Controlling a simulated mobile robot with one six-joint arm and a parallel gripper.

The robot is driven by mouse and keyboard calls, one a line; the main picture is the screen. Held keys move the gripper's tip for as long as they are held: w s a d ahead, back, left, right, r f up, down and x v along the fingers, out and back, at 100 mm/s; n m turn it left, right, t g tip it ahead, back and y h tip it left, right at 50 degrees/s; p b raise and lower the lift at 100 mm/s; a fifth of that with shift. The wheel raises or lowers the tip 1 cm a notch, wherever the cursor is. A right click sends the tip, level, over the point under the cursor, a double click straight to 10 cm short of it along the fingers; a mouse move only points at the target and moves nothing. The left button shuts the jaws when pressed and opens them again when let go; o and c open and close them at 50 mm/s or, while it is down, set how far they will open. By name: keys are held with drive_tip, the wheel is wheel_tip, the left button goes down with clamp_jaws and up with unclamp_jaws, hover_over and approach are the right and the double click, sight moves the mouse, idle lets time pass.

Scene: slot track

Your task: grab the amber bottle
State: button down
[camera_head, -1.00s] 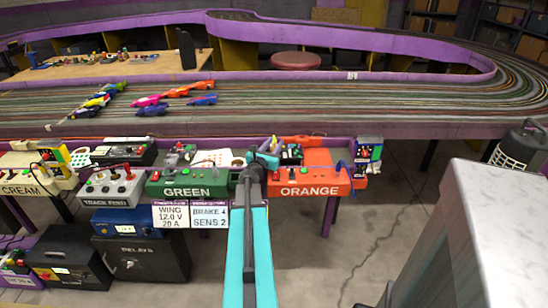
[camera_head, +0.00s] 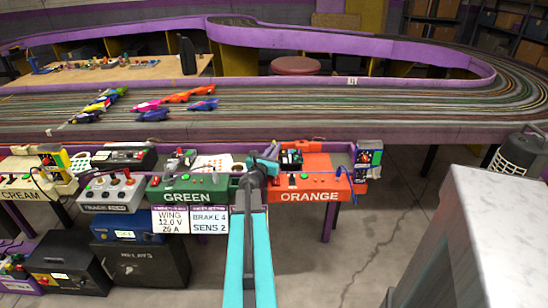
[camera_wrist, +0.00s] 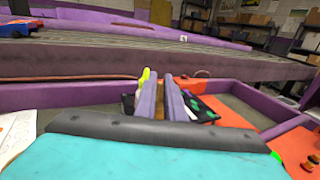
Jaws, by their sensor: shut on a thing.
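My gripper (camera_wrist: 159,84) is shut in the wrist view, its two grey-purple fingers close together. A thin brown sliver, probably the amber bottle (camera_wrist: 160,104), shows between them; the rest is hidden by the fingers and wrist. In the head view my gripper (camera_head: 265,158) is at the end of my teal arm, over the gap between the green and orange boxes. I cannot make out the bottle in that view.
The green box (camera_head: 188,195) and orange box (camera_head: 310,196) stand below the purple-edged track (camera_head: 400,133). Several toy cars (camera_head: 152,115) sit on the track at left. A pale-topped block (camera_head: 500,200) stands at right. Open floor (camera_head: 375,225) lies before it.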

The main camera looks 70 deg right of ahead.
drive_tip(key=shift+r, duration=0.1)
wheel_tip(320, 180, up, 7)
drive_tip(key=shift+p, duration=0.45)
drive_tip(key=a+p, duration=0.2)
drive_tip(key=a, duration=1)
drive_tip(key=shift+w, duration=0.15)
drive_tip(key=a+p, duration=0.1)
drive_tip(key=p, duration=0.2)
drive_tip(key=shift+p, duration=0.4)
drive_tip(key=shift+a+p, duration=0.3)
drive_tip(key=shift+p, duration=0.9)
drive_tip(key=a+p, duration=0.1)
drive_tip(key=p, duration=0.3)
drive_tip(key=shift+a+r+p, duration=0.1)
drive_tip(key=shift+a+p, duration=0.15)
drive_tip(key=shift+p, duration=0.1)
drive_tip(key=a+p, duration=0.1)
drive_tip(key=a, duration=0.2)
drive_tip(key=shift+p, duration=0.3)
